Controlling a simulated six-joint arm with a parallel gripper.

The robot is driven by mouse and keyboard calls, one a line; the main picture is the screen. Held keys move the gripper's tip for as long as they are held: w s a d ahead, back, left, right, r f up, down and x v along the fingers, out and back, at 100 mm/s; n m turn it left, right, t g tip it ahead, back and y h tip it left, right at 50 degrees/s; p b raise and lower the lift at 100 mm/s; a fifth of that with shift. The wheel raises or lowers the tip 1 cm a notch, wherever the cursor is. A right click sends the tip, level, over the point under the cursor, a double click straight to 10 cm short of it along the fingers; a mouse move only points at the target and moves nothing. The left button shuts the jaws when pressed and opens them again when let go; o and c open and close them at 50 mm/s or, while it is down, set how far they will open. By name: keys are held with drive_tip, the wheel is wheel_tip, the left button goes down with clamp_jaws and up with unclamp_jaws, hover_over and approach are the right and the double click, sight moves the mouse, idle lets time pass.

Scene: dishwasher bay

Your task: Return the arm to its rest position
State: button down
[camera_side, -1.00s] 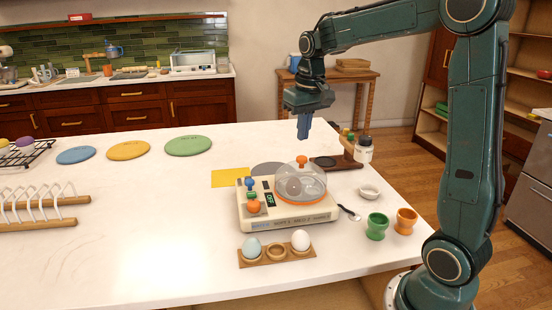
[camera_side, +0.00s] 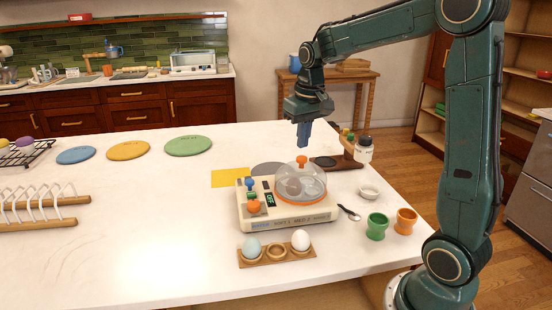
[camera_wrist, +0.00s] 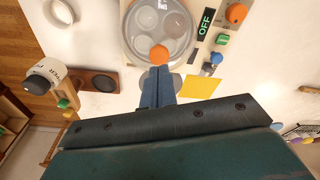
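My gripper (camera_side: 303,135) hangs pointing down above the egg cooker (camera_side: 290,213), a little above its domed clear lid (camera_side: 302,184) with an orange knob. Its blue fingers look pressed together with nothing between them. In the wrist view, the fingers of my gripper (camera_wrist: 158,72) end near the orange knob (camera_wrist: 159,54), and I see no contact in the side view. The cooker's display reads OFF in the wrist view (camera_wrist: 206,22). Pale round shapes show under the lid.
A wooden holder (camera_side: 277,256) with a bluish egg and a white egg stands in front of the cooker.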

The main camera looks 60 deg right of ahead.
drive_tip(key=shift+f, duration=1.35)
drive_tip(key=shift+r, duration=0.15)
idle(0.3)
wheel_tip(320, 180, up, 7)
idle(1.4)
drive_tip(key=shift+a, duration=0.1)
drive_tip(key=s+a+f+n+t, duration=0.1)
drive_tip(key=s+a+n+t, duration=0.1)
drive_tip(key=s+a, duration=0.5)
drive_tip(key=s+a+f+n+t, duration=0.1)
drive_tip(key=s+a+n+t, duration=0.1)
drive_tip(key=s+a, duration=0.5)
drive_tip(key=s, duration=0.5)
drive_tip(key=shift+s+a+f+y, duration=0.15)
drive_tip(key=shift+s+a+y, duration=0.05)
drive_tip(key=shift+a+y, duration=0.1)
